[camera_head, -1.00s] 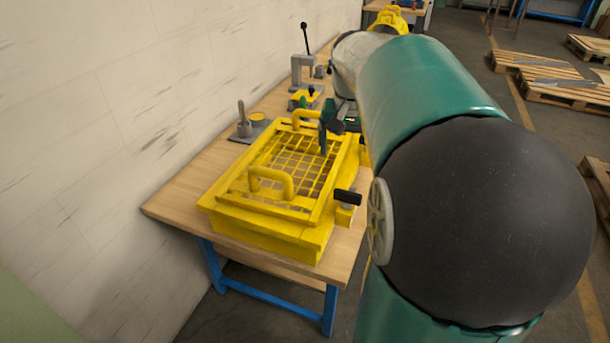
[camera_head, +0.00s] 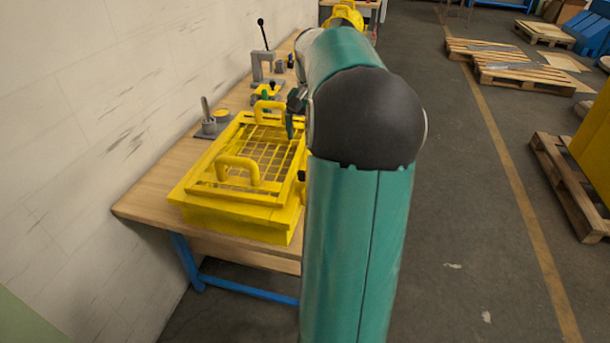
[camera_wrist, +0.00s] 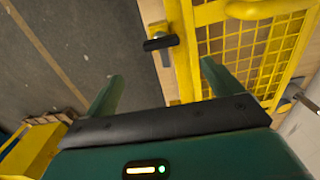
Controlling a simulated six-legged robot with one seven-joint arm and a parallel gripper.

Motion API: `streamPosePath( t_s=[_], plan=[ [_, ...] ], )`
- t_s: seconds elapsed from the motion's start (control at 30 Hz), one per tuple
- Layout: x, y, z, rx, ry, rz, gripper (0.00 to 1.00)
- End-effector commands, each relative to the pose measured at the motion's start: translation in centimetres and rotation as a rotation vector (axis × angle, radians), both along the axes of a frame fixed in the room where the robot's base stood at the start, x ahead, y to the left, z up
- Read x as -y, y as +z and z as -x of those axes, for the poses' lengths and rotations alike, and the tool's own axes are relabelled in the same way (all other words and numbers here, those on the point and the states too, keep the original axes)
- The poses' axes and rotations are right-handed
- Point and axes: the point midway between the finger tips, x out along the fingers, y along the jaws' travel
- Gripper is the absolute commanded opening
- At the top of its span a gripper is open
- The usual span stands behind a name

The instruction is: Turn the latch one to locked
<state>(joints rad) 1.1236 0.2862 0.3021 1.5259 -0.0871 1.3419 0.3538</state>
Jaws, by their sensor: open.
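A latch with a black handle (camera_wrist: 160,43) on a grey and yellow mount stands at the edge of the yellow mesh guard (camera_wrist: 212,14). I cannot tell for sure that it is latch one. The handle lies roughly crosswise to the guard's edge in the wrist view, apart from the guard frame. My gripper (camera_wrist: 161,72) is open and empty, with the latch appearing between and beyond its green fingertips.
The guard sits on a wooden workbench (camera_head: 150,190) along a pale wall. Pallets (camera_head: 520,75) lie on the open floor to the right.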

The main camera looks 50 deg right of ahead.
Motion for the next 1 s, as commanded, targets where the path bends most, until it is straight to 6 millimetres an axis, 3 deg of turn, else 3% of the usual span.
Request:
streamPosePath(
  t_s=[0.6, 0.8, 1.0],
  plan=[
    [-0.3, -11.2, 0.0, -0.002, 0.001, -0.004, 0.91],
    [-0.4, -12.9, 0.0, 0.000, 0.003, -0.001, 0.91],
    [-0.4, -13.1, -0.1, 0.000, 0.003, -0.001, 0.91]
  ],
)
